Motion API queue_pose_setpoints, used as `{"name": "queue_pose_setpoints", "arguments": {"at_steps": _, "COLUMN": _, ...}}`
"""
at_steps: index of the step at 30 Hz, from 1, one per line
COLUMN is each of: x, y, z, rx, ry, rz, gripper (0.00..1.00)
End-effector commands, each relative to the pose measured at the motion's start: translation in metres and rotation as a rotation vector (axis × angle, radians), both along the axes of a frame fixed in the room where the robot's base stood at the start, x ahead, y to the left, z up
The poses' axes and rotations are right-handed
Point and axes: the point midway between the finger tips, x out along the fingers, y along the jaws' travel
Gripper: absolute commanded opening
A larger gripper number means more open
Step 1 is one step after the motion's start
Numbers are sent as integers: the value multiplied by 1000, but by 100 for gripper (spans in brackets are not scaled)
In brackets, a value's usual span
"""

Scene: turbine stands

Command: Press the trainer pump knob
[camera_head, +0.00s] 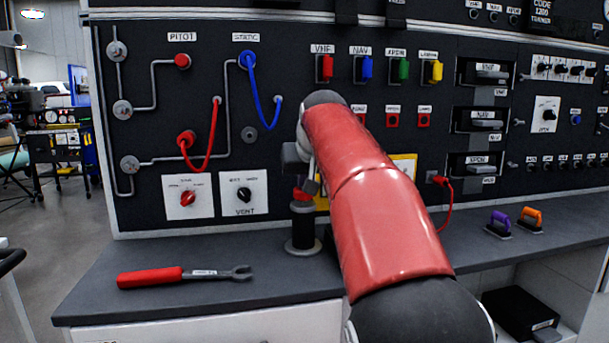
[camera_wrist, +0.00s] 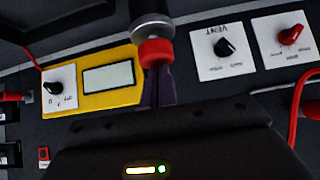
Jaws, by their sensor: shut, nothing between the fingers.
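The trainer pump (camera_head: 302,231) is a black upright cylinder on a round base, standing on the counter in the head view. Its red knob (camera_head: 301,195) is on top, partly covered by my gripper (camera_head: 307,185), which points down from above. In the wrist view the red knob (camera_wrist: 155,52) and the pump's grey round body (camera_wrist: 152,27) are at the top middle. My gripper's dark fingers (camera_wrist: 158,76) are together and empty, with their tips at the knob's edge. I cannot tell whether they touch it.
The black panel (camera_head: 250,200) with knobs and hoses rises right behind the pump. A red-handled wrench (camera_head: 185,276) lies on the counter to the left. Purple (camera_head: 499,224) and orange (camera_head: 530,219) handled pieces sit at the right. A yellow meter (camera_wrist: 110,84) is beside the pump in the wrist view.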

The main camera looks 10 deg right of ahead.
Motion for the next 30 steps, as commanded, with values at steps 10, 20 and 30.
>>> {"name": "queue_pose_setpoints", "arguments": {"at_steps": 10, "x": 0, "y": 0, "z": -11, "rx": 0, "ry": 14, "rz": 0, "gripper": 0}}
{"name": "queue_pose_setpoints", "arguments": {"at_steps": 20, "x": -2, "y": -1, "z": 22, "rx": 0, "ry": 8, "rz": 0, "gripper": 0}}
{"name": "queue_pose_setpoints", "arguments": {"at_steps": 30, "x": -44, "y": -1, "z": 77, "rx": 1, "ry": -7, "rz": 1, "gripper": 0}}
